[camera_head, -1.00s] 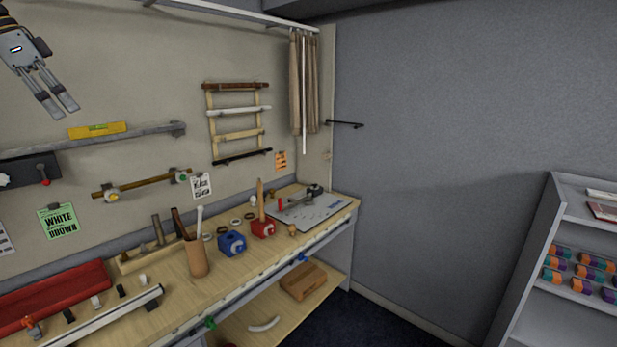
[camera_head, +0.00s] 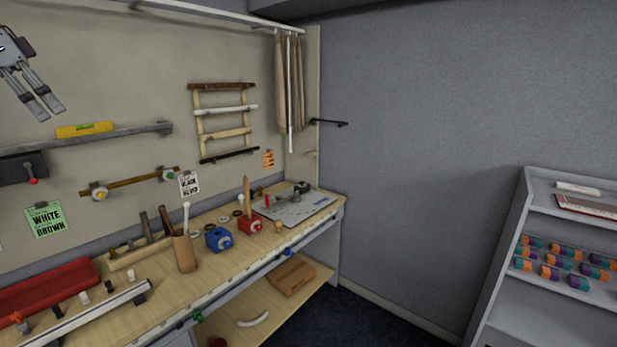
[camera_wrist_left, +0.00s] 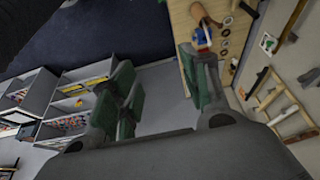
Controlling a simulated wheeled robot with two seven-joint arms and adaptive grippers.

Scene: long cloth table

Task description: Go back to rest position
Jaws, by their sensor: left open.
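My left gripper (camera_head: 38,105) hangs in the upper left of the head view, raised high in front of the back board. Its two fingers are apart and nothing is between them. In the left wrist view its green-padded fingers (camera_wrist_left: 165,95) are spread wide, with only floor and wall seen between them. The workbench (camera_head: 160,300) stands below it, well clear of the fingers. My right gripper does not show in either view.
The bench holds a red tray (camera_head: 45,288), a brown cup with tools (camera_head: 184,254), a blue block (camera_head: 218,239) and a red block (camera_head: 250,226). A rack (camera_head: 226,122) hangs on the board. A grey shelf (camera_head: 510,240) stands at right. Dark floor between is free.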

